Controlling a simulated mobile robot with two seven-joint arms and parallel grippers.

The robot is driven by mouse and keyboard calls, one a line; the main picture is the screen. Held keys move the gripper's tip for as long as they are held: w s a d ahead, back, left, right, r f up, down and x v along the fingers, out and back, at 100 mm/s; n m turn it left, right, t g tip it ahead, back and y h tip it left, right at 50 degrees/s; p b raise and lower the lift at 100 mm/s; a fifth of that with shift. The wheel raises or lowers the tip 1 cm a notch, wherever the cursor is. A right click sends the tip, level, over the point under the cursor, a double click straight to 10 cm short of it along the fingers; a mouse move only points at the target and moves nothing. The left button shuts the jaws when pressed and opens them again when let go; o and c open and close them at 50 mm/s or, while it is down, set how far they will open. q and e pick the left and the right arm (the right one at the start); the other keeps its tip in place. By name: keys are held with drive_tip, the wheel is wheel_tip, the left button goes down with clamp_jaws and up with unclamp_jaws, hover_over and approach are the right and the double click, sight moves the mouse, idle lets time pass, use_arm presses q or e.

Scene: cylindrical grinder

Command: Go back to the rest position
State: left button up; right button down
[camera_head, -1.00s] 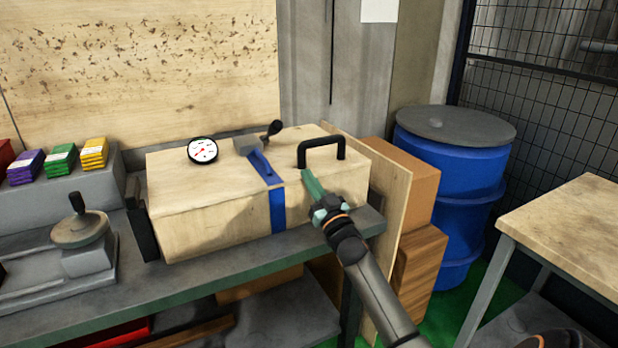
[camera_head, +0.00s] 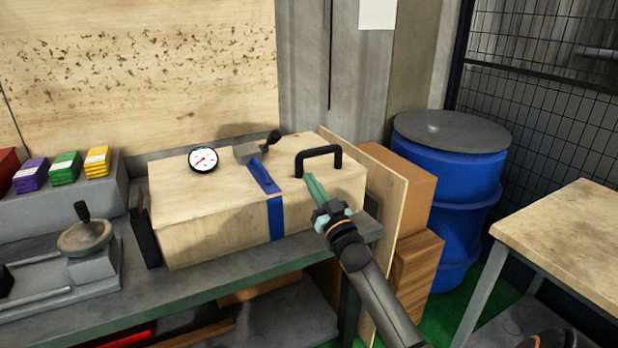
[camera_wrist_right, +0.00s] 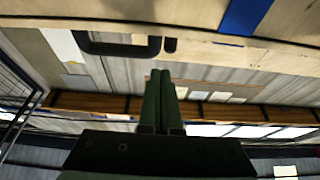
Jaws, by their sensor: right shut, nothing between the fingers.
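My right gripper (camera_head: 314,187) is shut and empty. In the head view its green fingers point up and left, in front of the right part of a wooden box (camera_head: 210,228) and just below its black handle (camera_head: 319,160). In the right wrist view the shut fingers (camera_wrist_right: 160,80) point toward the wooden box (camera_wrist_right: 200,25) and black handle (camera_wrist_right: 115,48) at the top. Whether the fingers touch the box cannot be told. My left gripper is not in view.
The box, with a dial gauge (camera_head: 203,159) and blue strap (camera_head: 276,217), sits on a grey bench (camera_head: 190,285). A handwheel (camera_head: 84,236) stands at left. Brown boxes (camera_head: 416,265), a blue drum (camera_head: 450,180) and a wooden-topped table (camera_head: 565,240) are at right.

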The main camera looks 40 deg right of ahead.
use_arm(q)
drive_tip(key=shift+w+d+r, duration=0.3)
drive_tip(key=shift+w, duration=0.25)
use_arm(e)
drive_tip(key=v, duration=0.7)
drive_tip(key=shift+s, duration=0.15)
drive_tip(key=shift+r, duration=0.1)
drive_tip(key=s+a+f+n+g+y+p, duration=0.1)
drive_tip(key=s+a+f+g+y+p, duration=0.15)
drive_tip(key=a+f, duration=0.4)
drive_tip(key=s+a+f+n+g+y+p, duration=0.1)
drive_tip(key=s+a+f+g+p, duration=0.15)
drive_tip(key=a+f, duration=0.35)
use_arm(q)
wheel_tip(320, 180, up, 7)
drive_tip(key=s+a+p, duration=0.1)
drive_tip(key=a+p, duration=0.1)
drive_tip(key=p, duration=0.1)
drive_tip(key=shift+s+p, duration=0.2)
drive_tip(key=shift+p, duration=0.15)
use_arm(e)
drive_tip(key=s+a+f+n+g+y, duration=0.1)
drive_tip(key=s+a+f+g+y, duration=0.1)
drive_tip(key=s+a+f, duration=0.4)
drive_tip(key=s+a+f+n+g+y, duration=0.1)
drive_tip(key=s+a+f+g, duration=0.4)
drive_tip(key=s+a, duration=0.5)
drive_tip(key=shift+s+f+n+g+y, duration=0.3)
drive_tip(key=shift+s+f+n+y, duration=0.15)
drive_tip(key=shift+s, duration=0.3)
